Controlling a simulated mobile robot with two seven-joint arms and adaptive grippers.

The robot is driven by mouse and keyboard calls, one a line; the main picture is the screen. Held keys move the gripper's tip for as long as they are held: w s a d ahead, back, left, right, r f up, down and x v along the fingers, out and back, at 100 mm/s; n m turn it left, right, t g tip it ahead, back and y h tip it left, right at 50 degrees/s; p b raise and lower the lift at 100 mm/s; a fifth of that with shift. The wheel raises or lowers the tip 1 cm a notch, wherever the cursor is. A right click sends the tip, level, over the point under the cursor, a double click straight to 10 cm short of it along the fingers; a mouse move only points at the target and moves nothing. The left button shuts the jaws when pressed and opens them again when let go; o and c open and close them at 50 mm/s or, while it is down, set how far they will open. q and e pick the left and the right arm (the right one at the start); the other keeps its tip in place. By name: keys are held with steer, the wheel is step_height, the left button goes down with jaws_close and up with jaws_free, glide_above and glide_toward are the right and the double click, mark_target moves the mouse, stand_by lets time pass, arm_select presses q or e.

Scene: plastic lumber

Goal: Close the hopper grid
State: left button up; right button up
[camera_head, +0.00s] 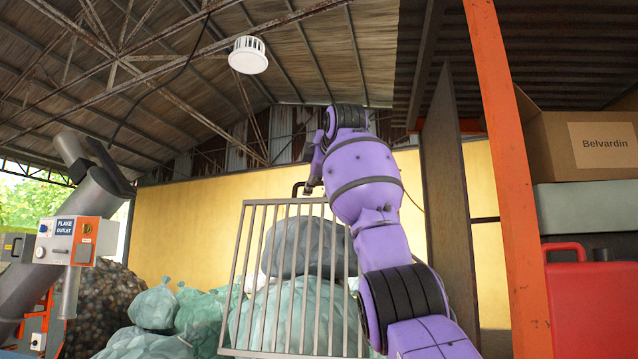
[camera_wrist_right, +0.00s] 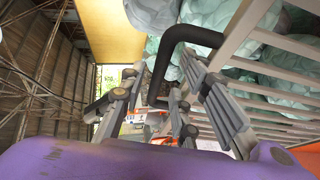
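The hopper grid (camera_head: 283,275), a frame of grey metal bars, stands raised and nearly upright in the middle of the head view. A dark handle (camera_head: 298,188) is at its top edge. In the right wrist view the grid (camera_wrist_right: 290,92) is at the right and its bent black handle (camera_wrist_right: 161,65) sticks out toward the fingers. My right gripper (camera_wrist_right: 160,72) looks open, its fingers on either side of the handle with gaps visible. In the head view the right gripper (camera_head: 312,175) is small and partly hidden by my purple arm. My left gripper is not in view.
Green and grey bags (camera_head: 160,305) are piled behind the grid. A control box labelled Flake Outlet (camera_head: 75,240) is at the left. An orange post (camera_head: 515,180) and a shelf with a cardboard box (camera_head: 570,150) and a red container (camera_head: 585,300) stand close at the right.

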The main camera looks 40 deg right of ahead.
steer(key=shift+s+r, duration=0.1)
steer(key=shift+c, duration=0.5)
jaws_close()
